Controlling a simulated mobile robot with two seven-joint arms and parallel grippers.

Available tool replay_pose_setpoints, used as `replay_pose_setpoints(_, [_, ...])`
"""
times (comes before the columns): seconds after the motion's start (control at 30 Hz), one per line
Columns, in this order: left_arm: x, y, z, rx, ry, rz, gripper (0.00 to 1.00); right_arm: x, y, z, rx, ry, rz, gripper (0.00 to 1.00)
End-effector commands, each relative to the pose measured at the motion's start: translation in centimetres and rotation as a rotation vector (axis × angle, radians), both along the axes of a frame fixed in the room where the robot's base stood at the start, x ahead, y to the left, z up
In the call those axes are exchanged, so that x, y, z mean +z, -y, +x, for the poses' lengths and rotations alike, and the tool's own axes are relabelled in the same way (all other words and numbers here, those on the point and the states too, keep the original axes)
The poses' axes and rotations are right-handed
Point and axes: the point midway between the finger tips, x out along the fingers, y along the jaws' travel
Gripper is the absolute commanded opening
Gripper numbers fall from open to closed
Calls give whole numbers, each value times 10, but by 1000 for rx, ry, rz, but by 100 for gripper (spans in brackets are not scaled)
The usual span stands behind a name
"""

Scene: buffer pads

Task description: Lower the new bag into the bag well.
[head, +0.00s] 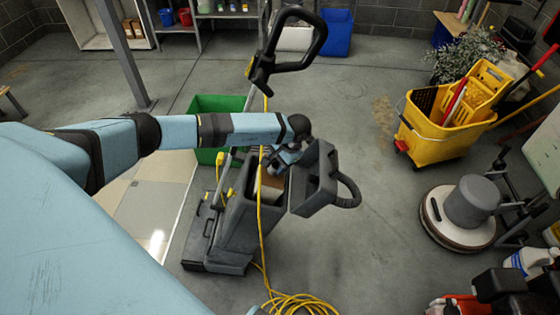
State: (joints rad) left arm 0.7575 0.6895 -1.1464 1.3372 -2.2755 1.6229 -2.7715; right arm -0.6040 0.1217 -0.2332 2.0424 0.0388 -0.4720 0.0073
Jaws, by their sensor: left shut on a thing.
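The upright grey vacuum (213,235) stands in the middle, its dark cover (316,180) swung open to the right. The bag well (243,208) is the open cavity in its body. The tan new bag (273,183) shows in small part at the well's upper opening. My left gripper (280,166) reaches in from the left and is shut on the bag. The gripper, the cover and a yellow cord hide much of the bag, so I cannot tell how deep it sits. My right gripper is not in view.
A yellow cord (262,230) hangs across the vacuum and coils on the floor. The black handle (296,66) rises behind. A green bin (215,104) stands behind my left arm. A yellow mop bucket (440,135) and a floor machine (468,203) stand right. Floor between is clear.

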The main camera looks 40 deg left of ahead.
Motion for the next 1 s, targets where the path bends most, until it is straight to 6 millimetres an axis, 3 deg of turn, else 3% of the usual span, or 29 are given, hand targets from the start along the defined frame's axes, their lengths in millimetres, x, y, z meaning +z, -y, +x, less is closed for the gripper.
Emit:
replay_pose_setpoints(0.6, [-43, -13, -8, 1, 0, 0, 8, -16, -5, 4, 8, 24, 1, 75])
replay_pose_setpoints(1.0, [-55, -17, -10, 1, 0, 0, 8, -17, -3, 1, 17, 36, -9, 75])
